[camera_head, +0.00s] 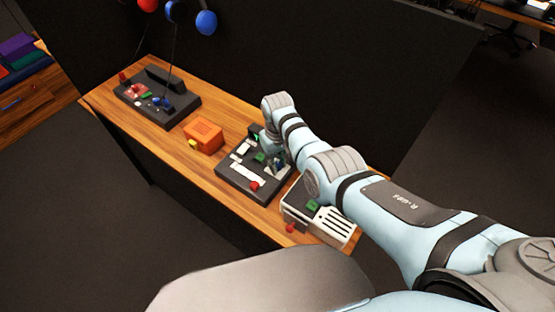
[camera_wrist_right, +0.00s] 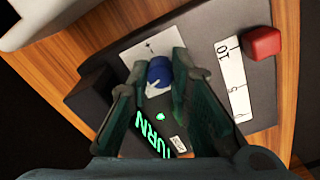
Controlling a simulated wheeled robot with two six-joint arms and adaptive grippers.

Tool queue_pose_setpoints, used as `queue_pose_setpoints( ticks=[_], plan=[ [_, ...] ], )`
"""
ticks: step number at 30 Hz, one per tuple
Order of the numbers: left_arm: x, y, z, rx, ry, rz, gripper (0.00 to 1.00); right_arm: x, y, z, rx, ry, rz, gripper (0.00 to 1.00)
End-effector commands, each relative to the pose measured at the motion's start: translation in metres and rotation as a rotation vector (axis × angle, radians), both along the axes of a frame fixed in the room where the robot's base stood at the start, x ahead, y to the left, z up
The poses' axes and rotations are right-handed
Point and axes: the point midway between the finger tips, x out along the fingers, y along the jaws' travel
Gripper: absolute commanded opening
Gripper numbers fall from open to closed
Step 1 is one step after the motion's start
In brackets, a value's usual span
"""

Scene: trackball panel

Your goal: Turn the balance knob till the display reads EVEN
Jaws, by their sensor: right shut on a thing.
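The balance knob (camera_wrist_right: 158,72) is a small blue knob with a white mark, seen in the right wrist view between my fingertips. My right gripper (camera_wrist_right: 160,80) is shut on it; it also shows in the head view (camera_head: 277,164), reaching down over the dark panel (camera_head: 228,182). The display (camera_wrist_right: 158,132) is dark, partly hidden between the fingers, and shows green letters reading TURN and a small green mark. In the head view the arm and gripper hide the knob. My left gripper is not in view.
A red block (camera_wrist_right: 262,43) stands by a white scale strip (camera_wrist_right: 234,85) on the same panel. An orange box (camera_head: 203,134) and another dark panel (camera_head: 183,100) stand to the left on the wooden table (camera_head: 120,112). A white slotted box (camera_head: 328,222) stands close on the right.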

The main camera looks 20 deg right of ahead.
Motion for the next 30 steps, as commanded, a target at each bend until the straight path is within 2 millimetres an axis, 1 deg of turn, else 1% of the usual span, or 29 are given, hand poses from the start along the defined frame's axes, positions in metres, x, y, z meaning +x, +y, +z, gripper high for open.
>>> queue_pose_setpoints(
  ticks=[1, 6, 12, 18, 28, 29, 30],
  plan=[
    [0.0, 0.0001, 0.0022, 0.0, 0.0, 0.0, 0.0, 0.001, -0.0006, 0.0024, -0.002, -0.002, -0.03, 0.0],
    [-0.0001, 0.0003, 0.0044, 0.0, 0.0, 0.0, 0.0, 0.0013, -0.0006, 0.002, -0.002, -0.003, -0.136, 0.0],
    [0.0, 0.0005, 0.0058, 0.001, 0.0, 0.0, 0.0, 0.0013, -0.0005, 0.0016, -0.001, -0.003, -0.216, 0.0],
    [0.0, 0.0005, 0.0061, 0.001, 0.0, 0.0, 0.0, 0.0014, -0.0005, 0.0014, -0.001, -0.004, -0.246, 0.0],
    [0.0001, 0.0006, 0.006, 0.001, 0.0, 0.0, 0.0, 0.0017, -0.0004, 0.0015, 0.0, -0.005, -0.248, 0.0],
    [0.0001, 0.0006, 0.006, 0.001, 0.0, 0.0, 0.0, 0.0018, -0.0004, 0.0016, 0.0, -0.005, -0.248, 0.22],
    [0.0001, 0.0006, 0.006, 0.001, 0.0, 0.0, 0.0, 0.0017, -0.0004, 0.0015, 0.0, -0.005, -0.248, 0.28]
  ],
)
